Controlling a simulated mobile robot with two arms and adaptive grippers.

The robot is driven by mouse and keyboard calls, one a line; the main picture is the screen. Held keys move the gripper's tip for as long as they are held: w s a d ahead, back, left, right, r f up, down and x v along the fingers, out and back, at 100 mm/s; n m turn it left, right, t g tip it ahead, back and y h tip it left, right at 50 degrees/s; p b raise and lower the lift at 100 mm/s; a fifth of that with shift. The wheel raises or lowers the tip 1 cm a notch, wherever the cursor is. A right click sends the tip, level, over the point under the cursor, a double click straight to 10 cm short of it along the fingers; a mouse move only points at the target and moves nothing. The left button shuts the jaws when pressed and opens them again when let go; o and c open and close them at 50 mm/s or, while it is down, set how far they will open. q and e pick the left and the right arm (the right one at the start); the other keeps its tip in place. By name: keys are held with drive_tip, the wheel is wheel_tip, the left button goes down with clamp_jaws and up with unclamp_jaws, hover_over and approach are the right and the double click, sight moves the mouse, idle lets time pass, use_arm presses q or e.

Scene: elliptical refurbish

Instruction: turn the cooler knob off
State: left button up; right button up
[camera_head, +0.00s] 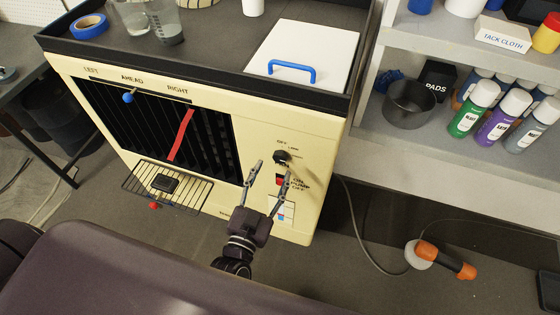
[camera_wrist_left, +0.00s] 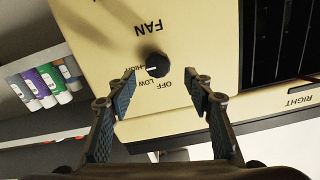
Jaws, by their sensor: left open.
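The cooler (camera_head: 215,172) is a cream cabinet with a dark grille on its front. Its small black fan knob (camera_head: 281,157) sits on the right part of the front panel. In the left wrist view the knob (camera_wrist_left: 157,65) is near the centre, with FAN, OFF and LOW printed around it. Its white mark points left, toward a partly covered word that looks like HIGH. My left gripper (camera_head: 273,170) is open in front of the panel, below the knob in the head view. In the left wrist view its fingers (camera_wrist_left: 160,82) stand on either side of the knob, apart from it. My right gripper is out of view.
A red pump switch (camera_head: 281,180) lies just below the knob. A red strip (camera_head: 181,135) hangs on the grille. A white lid with a blue handle (camera_head: 292,70) is on the cooler's top. A grey shelf with spray cans (camera_head: 472,108) stands at right.

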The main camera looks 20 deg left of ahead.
sight(278, 160)
use_arm(q)
drive_tip(key=w, duration=0.4)
drive_tip(key=shift+w+d, duration=0.1)
drive_tip(key=shift+d, duration=0.1)
drive_tip(key=shift+w, duration=0.45)
drive_tip(key=c, duration=1.2)
drive_tip(key=shift+o, duration=0.2)
drive_tip(key=shift+p, duration=0.3)
drive_tip(key=shift+n, duration=1)
drive_tip(key=n+p, duration=0.1)
drive_tip(key=n, duration=1)
drive_tip(key=shift+a+f+n, duration=0.15)
drive_tip(key=shift+n, duration=0.15)
drive_tip(key=n+b, duration=0.1)
drive_tip(key=n, duration=0.3)
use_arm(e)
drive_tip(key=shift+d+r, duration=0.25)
use_arm(q)
drive_tip(key=shift+n, duration=0.3)
